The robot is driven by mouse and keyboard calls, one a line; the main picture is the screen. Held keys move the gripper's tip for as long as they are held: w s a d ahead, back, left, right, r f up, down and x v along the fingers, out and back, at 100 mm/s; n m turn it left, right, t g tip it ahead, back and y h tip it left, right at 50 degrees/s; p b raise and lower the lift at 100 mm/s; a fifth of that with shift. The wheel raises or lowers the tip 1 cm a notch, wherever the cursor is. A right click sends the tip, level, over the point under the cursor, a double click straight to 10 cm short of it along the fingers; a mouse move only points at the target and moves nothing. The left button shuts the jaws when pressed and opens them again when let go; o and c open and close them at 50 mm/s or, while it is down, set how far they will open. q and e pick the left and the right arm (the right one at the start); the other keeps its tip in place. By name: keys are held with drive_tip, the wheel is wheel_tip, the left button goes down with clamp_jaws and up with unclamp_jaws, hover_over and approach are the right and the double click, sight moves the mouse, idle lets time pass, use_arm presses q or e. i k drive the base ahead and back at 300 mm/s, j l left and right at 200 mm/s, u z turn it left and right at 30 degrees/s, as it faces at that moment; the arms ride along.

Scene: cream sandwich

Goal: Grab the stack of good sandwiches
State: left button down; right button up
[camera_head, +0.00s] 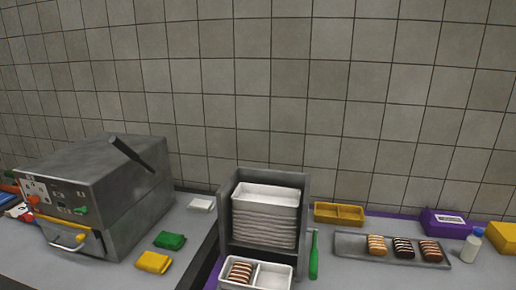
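On a long grey tray (348,246) at the right, three small striped sandwich-like pieces lie in a row: an orange-brown one (377,245), a dark one (403,248) and a reddish-brown one (431,251). Another striped brown piece (240,272) sits in the left compartment of a white two-part tray (272,275) at the front centre. Whether any of these is a stack, I cannot tell. Neither of my grippers shows in the head view.
A grey holder (226,217) holds a tall stack of white trays (265,228). A large grey machine (95,185) fills the left. Green (170,240) and yellow (153,262) packets lie before it; a white bottle (471,246) stands right.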

sight(431, 250)
drive_tip(key=z, duration=1.45)
drive_tip(key=i+j+z, duration=0.1)
drive_tip(key=z, duration=0.35)
drive_tip(key=j+z, duration=0.2)
drive_tip(key=z, duration=0.3)
drive_tip(key=i+j, duration=0.05)
